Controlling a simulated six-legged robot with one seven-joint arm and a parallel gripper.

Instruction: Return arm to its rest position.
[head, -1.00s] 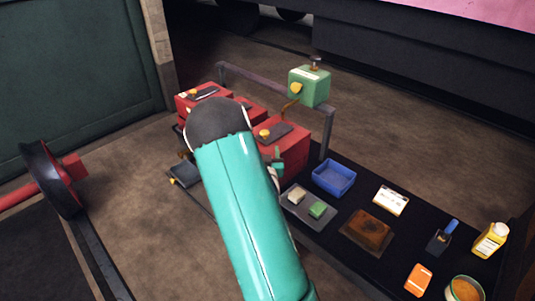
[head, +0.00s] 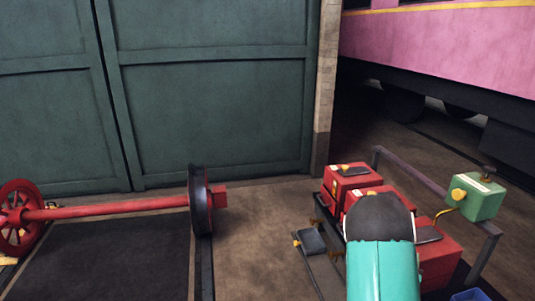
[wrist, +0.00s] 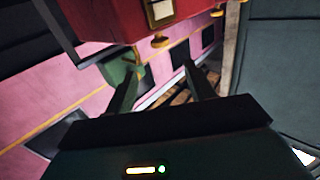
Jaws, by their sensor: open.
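My arm shows as a teal link with a dark rounded joint at the lower right of the head view, in front of the red boxes. My gripper is hidden behind it there. In the wrist view my gripper (wrist: 160,82) has its two dark fingers spread apart, with nothing between them. A red box (wrist: 130,15) fills the top of that view, close beyond the fingers.
Red boxes (head: 346,182) and a green box (head: 476,198) by a metal rail (head: 425,182) stand around my arm. A red axle with wheels (head: 110,208) lies left. Green doors (head: 212,95) and a pink carriage (head: 450,45) stand behind. Floor between axle and boxes is clear.

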